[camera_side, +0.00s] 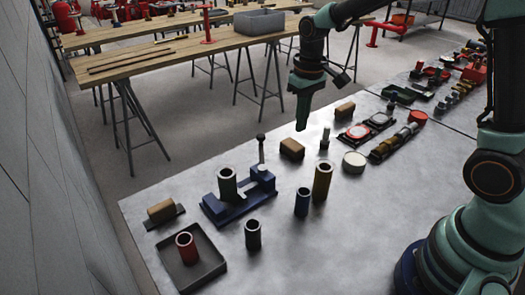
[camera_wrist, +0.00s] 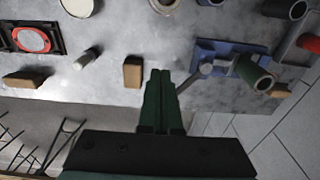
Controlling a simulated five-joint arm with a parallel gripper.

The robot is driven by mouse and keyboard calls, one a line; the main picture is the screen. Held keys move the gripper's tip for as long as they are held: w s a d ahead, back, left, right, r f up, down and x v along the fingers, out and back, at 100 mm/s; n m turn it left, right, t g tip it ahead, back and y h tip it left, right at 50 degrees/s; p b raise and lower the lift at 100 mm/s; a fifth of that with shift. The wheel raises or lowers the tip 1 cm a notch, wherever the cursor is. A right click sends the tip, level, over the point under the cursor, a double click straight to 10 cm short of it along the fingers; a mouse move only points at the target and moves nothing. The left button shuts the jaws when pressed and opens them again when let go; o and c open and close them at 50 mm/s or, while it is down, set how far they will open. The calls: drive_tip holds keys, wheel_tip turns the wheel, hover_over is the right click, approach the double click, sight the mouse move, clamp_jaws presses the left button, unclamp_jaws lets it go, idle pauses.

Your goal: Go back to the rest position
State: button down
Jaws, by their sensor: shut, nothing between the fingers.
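My gripper (camera_side: 301,122) hangs above the far edge of the grey metal table (camera_side: 330,245), pointing down. In the wrist view its two green fingers (camera_wrist: 160,78) lie together, shut with nothing between them. A wooden block (camera_side: 292,149) stands on the table below and near the gripper; it also shows left of the fingers in the wrist view (camera_wrist: 133,72). The fingers look apart from every object.
A blue vise (camera_side: 240,200) with a green tube (camera_side: 227,185) stands left of the gripper. Yellow (camera_side: 322,182), blue (camera_side: 302,203) and black (camera_side: 253,235) tubes stand nearby. A red tube (camera_side: 187,248) stands in a dark tray (camera_side: 205,273). The front middle is clear.

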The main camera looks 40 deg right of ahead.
drive_tip(key=s+r+t, duration=0.5)
drive_tip(key=s+r, duration=0.4)
drive_tip(key=s, duration=0.3)
drive_tip(key=shift+s+r, duration=0.3)
drive_tip(key=shift+s, duration=0.1)
